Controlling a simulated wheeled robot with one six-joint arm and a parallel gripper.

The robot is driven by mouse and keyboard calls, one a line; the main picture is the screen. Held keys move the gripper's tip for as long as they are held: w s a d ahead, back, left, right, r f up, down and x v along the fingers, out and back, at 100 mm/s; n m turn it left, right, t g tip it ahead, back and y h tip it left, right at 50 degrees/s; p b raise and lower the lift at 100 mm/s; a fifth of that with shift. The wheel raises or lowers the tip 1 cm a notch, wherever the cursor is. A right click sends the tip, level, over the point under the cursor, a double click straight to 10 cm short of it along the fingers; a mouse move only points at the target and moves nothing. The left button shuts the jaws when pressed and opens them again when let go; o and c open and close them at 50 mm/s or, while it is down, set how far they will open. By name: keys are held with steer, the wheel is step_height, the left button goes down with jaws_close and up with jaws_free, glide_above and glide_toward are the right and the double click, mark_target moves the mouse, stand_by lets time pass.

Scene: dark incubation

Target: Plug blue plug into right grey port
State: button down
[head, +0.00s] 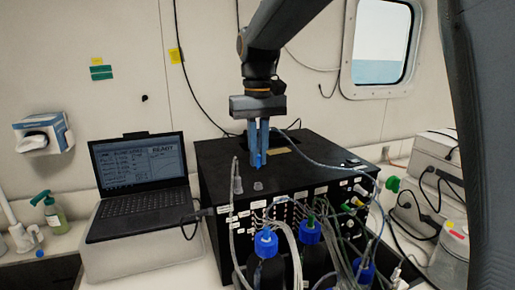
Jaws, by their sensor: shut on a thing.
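My gripper (259,155) points straight down above the top of the black box (215,160). Its two bluish fingers are shut on a small blue plug (259,162), of which only a little shows between and below the fingertips. A thin pale cable (315,158) runs from near the gripper to the right over the box. The box's front face carries rows of small labelled ports (285,210) with tubes in front of them. I cannot make out which of these is the right grey port.
Blue-capped dark bottles (265,245) with tubes stand close before the box and partly hide its front. A laptop (140,180) is at left. Cables and grey equipment (437,165) crowd the right side.

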mark_target(259, 166)
steer(key=shift+f, duration=2.05)
steer(key=shift+d+f, duration=0.1)
steer(key=shift+f, duration=0.5)
stand_by(0.6)
steer(key=c, duration=1.7)
jaws_free()
steer(key=shift+c, duration=0.2)
steer(key=shift+s, duration=0.1)
step_height(259, 166, up, 8)
steer(key=b, duration=0.3)
steer(key=shift+f, duration=0.25)
steer(key=shift+r, duration=0.2)
